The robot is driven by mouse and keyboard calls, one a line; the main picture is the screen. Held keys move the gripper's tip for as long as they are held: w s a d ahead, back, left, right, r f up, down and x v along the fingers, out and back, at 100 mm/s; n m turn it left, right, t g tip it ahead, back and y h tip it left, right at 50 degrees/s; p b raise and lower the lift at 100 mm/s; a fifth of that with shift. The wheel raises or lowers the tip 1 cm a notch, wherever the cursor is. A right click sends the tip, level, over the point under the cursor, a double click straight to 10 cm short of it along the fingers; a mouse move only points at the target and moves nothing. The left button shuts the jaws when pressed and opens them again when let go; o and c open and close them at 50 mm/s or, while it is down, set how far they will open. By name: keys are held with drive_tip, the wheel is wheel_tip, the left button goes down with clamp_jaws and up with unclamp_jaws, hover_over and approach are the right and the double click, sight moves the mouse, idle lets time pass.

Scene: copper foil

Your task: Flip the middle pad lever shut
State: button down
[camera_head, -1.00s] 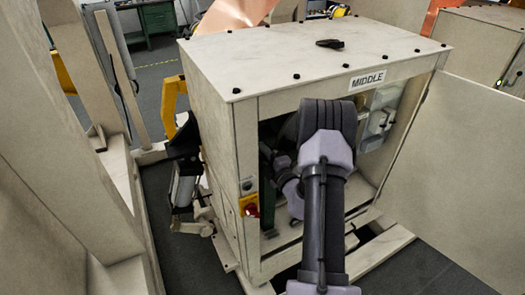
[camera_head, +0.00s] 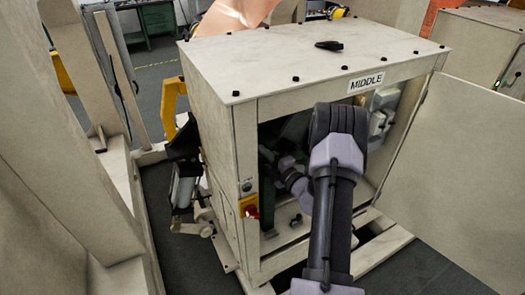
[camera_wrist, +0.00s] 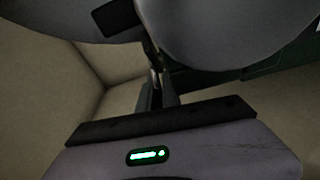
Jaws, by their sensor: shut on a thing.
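The cabinet labelled MIDDLE (camera_head: 330,62) stands open at the front, and my arm reaches into its dark interior. In the head view my fingers are hidden inside it. In the wrist view my gripper (camera_wrist: 156,88) is shut on a thin dark piece (camera_wrist: 155,62) that runs up between two large grey rounded bodies (camera_wrist: 230,30). This piece may be the pad lever, but its shape and position are too dark and covered to tell.
The cabinet door (camera_head: 455,170) is swung wide to the right. Pale switch boxes (camera_head: 381,118) sit inside at the right. A red knob on a yellow plate (camera_head: 249,207) is on the left front post. Beige walls and a dark green part (camera_wrist: 285,62) lie close around my gripper.

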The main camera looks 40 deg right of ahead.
drive_tip(key=shift+s+a+n+y, duration=0.25)
drive_tip(key=shift+n+y, duration=0.35)
drive_tip(key=shift+y, duration=0.4)
drive_tip(key=c, duration=1.7)
unclamp_jaws()
drive_tip(key=shift+o, duration=1.1)
drive_tip(key=shift+a, duration=0.25)
drive_tip(key=shift+d, duration=0.1)
